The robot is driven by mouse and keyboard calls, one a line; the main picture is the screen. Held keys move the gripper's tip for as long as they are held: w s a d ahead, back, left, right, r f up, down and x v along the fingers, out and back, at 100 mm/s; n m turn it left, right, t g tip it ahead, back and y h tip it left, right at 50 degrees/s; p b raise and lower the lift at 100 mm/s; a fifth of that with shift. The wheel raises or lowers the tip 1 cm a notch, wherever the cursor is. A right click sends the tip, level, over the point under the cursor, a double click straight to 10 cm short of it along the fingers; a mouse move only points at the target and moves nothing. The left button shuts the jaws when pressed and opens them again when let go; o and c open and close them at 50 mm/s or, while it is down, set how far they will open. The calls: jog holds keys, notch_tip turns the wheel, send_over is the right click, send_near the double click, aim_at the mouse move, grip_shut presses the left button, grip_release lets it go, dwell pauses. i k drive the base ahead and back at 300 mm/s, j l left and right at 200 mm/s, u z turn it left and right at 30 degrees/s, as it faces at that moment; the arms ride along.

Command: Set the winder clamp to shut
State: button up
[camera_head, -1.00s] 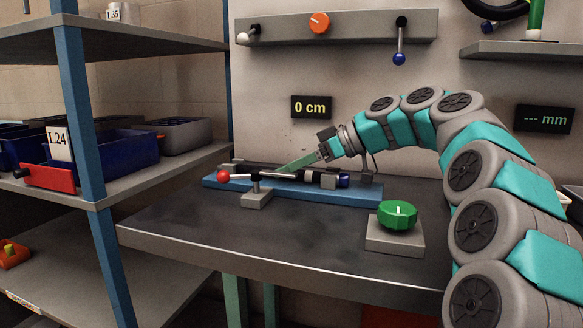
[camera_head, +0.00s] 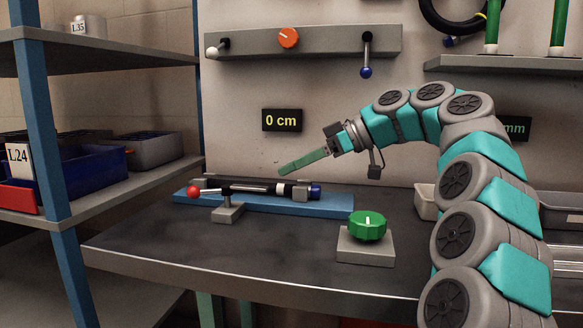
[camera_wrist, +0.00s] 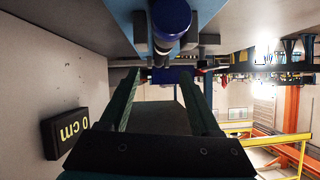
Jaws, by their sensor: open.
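A lever with a red ball (camera_head: 194,192) stands on a small grey block (camera_head: 228,213) at the front of a blue bench plate (camera_head: 335,205). Its arm lies nearly level, the ball pointing left. I cannot tell for sure that this is the winder clamp. A dark hose piece with a white band and a blue end (camera_head: 315,190) lies along the plate. My gripper (camera_head: 283,171) hangs above the plate, apart from the lever. In the wrist view its two green fingers (camera_wrist: 162,85) are spread with nothing between them; the blue hose end (camera_wrist: 171,18) shows beyond.
A green knob (camera_head: 367,226) on a grey block stands at the bench's front right. A wall rail (camera_head: 330,40) carries a white-tipped lever, an orange dial and a blue-tipped lever. A display (camera_head: 281,120) reads 0 cm. Shelves with bins are at left. The bench's front left is clear.

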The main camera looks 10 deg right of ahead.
aim_at(194, 192)
jog(key=k, duration=1)
